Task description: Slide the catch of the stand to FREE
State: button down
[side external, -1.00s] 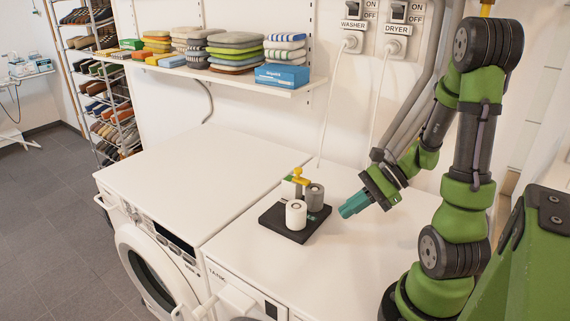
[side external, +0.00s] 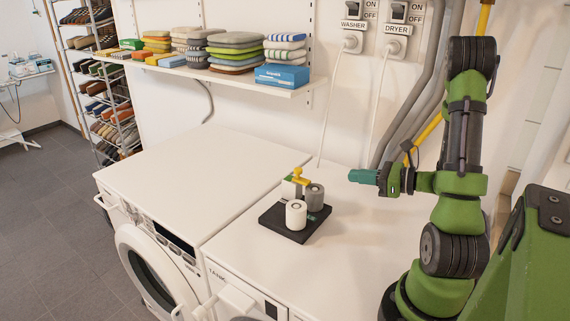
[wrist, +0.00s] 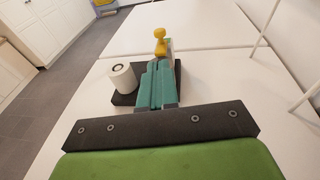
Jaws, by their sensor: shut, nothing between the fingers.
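The stand has a dark square base (side external: 272,222) on top of the right-hand machine. A white cylinder (side external: 296,214) and a grey cylinder (side external: 315,197) stand upright on it. A yellow knobbed piece (side external: 300,175), perhaps the catch, rises at the back; its FREE marking is not readable. My gripper (side external: 353,176), with teal fingers, is to the right of the stand and above the machine top, apart from it. It is shut and empty. In the wrist view the fingers (wrist: 155,85) point toward the yellow piece (wrist: 160,42) and hide the grey cylinder and part of the base.
Two white machines stand side by side; the left machine's top (side external: 200,165) is clear. A wall shelf (side external: 210,75) with folded cloths and a blue box (side external: 282,76) is behind. Cords hang from the washer and dryer outlets (side external: 396,46). A shoe rack (side external: 105,90) stands at the far left.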

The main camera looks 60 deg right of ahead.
aim_at(301, 169)
jog(key=x, duration=1.3)
jog(key=shift+d+r+x, duration=0.15)
jog(key=shift+x, duration=0.75)
jog(key=shift+d+r+x, duration=0.15)
jog(key=shift+x, duration=0.8)
jog(key=shift+w, duration=0.1)
jog(key=v, duration=1.4)
